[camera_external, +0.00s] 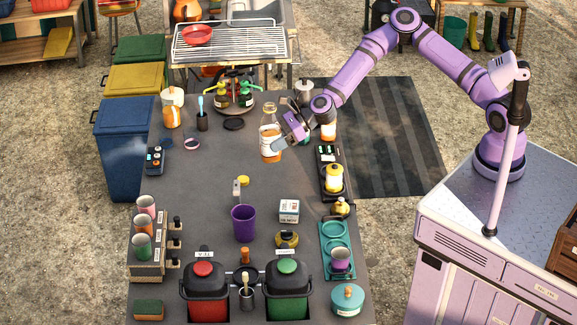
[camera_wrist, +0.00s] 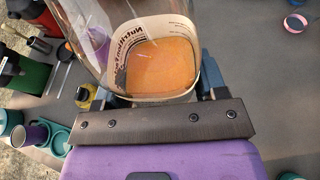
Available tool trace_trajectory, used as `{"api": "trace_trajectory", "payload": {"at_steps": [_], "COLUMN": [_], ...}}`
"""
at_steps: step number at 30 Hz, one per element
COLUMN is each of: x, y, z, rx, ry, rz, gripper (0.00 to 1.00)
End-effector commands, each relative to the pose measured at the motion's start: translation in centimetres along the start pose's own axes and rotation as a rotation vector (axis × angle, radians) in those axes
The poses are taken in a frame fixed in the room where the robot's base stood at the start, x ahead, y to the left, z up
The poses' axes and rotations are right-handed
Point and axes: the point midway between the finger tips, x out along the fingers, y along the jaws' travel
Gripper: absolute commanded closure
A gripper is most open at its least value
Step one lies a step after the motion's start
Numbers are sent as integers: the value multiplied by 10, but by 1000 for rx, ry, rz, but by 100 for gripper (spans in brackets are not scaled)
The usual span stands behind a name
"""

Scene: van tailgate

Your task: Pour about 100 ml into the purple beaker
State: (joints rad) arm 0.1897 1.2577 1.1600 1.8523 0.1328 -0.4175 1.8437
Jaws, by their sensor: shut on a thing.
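The purple beaker (camera_external: 243,223) stands upright on the grey table, left of a small white box. My gripper (camera_external: 279,144) is shut on a clear bottle (camera_external: 270,136) with a cream label and orange contents in its lower part. The bottle is upright, towards the back of the table, well behind the beaker. I cannot tell whether its base touches the table. In the wrist view the bottle (camera_wrist: 160,60) fills the space between the fingers, and orange contents show through it. I see nothing inside the beaker from here.
A yellow cap (camera_external: 243,180) and a small metal-like piece (camera_external: 237,190) lie behind the beaker. The white box (camera_external: 289,211) and a dark-gold jar (camera_external: 287,239) stand to its right. Red (camera_external: 204,287) and green (camera_external: 287,287) canisters stand in front. The table's middle is largely clear.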

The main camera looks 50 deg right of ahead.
Motion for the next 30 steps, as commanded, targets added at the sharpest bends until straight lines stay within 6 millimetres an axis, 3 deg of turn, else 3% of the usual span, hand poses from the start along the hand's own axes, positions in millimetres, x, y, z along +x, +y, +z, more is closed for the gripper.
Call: {"api": "trace_trajectory", "payload": {"at_steps": [9, 18, 24, 30], "x": [44, 71, 79, 84], "y": [92, 178, 219, 243], "z": [15, 31, 39, 44], "rx": [-79, -158, -193, -213], "ry": [-1, -2, -2, 0], "rz": [200, 385, 468, 516], "gripper": [67, 67, 67, 67]}}
